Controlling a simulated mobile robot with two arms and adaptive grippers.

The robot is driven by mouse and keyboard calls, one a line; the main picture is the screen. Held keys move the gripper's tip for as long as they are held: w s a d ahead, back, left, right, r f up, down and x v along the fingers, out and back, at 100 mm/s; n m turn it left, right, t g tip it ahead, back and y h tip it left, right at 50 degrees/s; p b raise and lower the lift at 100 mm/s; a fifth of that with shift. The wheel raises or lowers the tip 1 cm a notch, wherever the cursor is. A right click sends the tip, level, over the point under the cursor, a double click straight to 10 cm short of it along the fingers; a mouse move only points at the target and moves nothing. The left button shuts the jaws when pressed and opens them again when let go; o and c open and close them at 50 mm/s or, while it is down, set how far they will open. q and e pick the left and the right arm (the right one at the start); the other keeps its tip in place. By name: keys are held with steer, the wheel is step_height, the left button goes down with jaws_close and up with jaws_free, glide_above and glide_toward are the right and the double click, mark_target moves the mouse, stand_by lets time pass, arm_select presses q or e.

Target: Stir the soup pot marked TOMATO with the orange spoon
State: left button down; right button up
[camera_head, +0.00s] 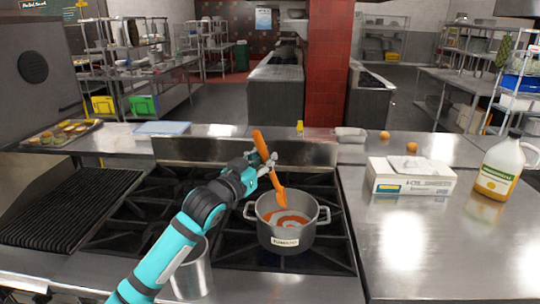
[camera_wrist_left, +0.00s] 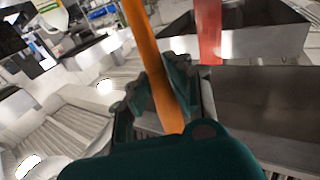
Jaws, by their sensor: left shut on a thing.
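The orange spoon (camera_head: 262,147) is held at a tilt in my left gripper (camera_head: 262,171), which is shut on its handle. Its lower end reaches down into the grey soup pot (camera_head: 300,235). The pot stands on the stove, with a white label on its front that is too small to read surely. Orange-red soup (camera_head: 288,218) with a swirl shows inside. My left gripper is above the pot's rim, at its left side. In the left wrist view the orange handle (camera_wrist_left: 150,60) passes between the fingers (camera_wrist_left: 160,100). My right gripper is not in view.
A metal container (camera_head: 190,272) stands left of the pot, partly behind my arm. A white box (camera_head: 411,177) and a jug (camera_head: 499,168) stand on the right counter. A ribbed grill (camera_head: 65,205) is at left. The front right counter is clear.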

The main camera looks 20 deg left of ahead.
mark_target(276, 188)
arm_select(q)
steer(key=shift+w+f+b, duration=0.15)
steer(key=shift+f+b, duration=0.15)
steer(key=shift+f, duration=0.6)
steer(key=shift+w+d+f+b, duration=0.1)
steer(key=shift+w+f+b, duration=0.25)
steer(key=shift+f, duration=0.3)
steer(key=shift+w+d+f+b, duration=0.1)
steer(key=shift+w+f+b, duration=0.2)
steer(key=shift+f, duration=0.3)
steer(key=f+b, duration=0.1)
steer(key=w+f+b, duration=0.1)
steer(key=f, duration=0.1)
steer(key=w+f+b, duration=0.1)
steer(key=f, duration=0.1)
steer(key=shift+d+f, duration=0.2)
steer(key=shift+d, duration=0.05)
steer(key=shift+w+d+f+b, duration=0.1)
steer(key=shift+w+f+b, duration=0.2)
steer(key=shift+f, duration=0.2)
steer(key=shift+w+d+f+b, duration=0.1)
steer(key=shift+w+f+b, duration=0.1)
steer(key=shift+f+b, duration=0.25)
